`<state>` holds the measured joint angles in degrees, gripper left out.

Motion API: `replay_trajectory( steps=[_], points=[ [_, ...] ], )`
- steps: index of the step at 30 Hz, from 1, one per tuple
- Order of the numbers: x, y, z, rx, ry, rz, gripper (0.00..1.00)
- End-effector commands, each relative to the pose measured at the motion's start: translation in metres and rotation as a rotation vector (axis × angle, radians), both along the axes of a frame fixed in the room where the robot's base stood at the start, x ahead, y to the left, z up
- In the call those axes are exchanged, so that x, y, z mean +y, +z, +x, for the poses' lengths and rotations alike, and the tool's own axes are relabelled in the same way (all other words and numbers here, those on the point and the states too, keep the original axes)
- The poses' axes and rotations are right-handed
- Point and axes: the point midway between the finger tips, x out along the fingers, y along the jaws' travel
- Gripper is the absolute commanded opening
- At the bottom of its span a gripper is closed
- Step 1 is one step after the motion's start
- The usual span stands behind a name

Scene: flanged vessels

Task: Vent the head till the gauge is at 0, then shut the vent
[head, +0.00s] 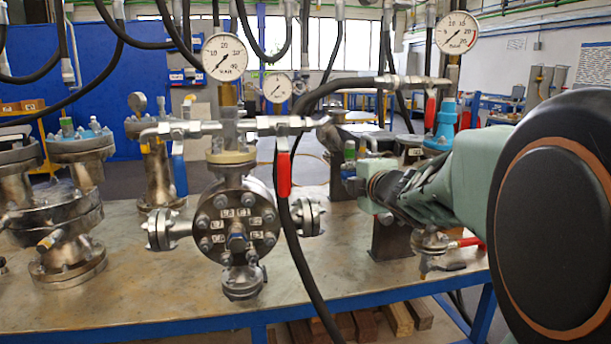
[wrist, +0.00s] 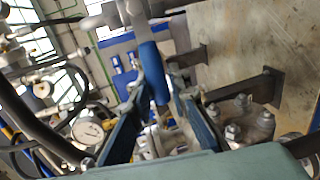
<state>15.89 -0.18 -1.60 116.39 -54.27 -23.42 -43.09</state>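In the wrist view, my gripper (wrist: 158,95) has its two dark blue fingers apart. The end of a blue-sleeved lever (wrist: 152,70) lies between them, with narrow gaps seeming to show on both sides. In the head view, my gripper (head: 385,195) is at the right-hand vessel, partly hidden by my arm; I cannot tell which lever it faces there. A dial gauge (head: 456,33) with a red band stands above this vessel; its needle points to the lower left near the low end, but the exact reading is too small. A red-handled valve (head: 430,108) hangs below its pipe.
A flanged vessel (head: 237,225) with a larger gauge (head: 225,57), a red lever (head: 284,175) and a blue lever (head: 179,172) stands at centre left. Another vessel (head: 60,215) is at far left. Black hoses (head: 290,215) hang across. The bench front (head: 150,295) is clear.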

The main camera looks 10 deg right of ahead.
Motion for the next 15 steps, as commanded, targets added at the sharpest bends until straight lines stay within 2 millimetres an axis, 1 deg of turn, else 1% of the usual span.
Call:
replay_trajectory(
  steps=[1,3,11,15],
  points=[
    [-0.0008,-0.0015,-0.0002,0.002,-0.001,0.001,0.23],
    [-0.0006,-0.0011,-0.0001,0.001,-0.001,0.002,0.31],
    [0.0,0.0002,0.0001,-0.001,-0.001,0.003,0.32],
    [0.0003,0.0051,0.0003,-0.003,0.001,0.001,0.32]
  ],
)
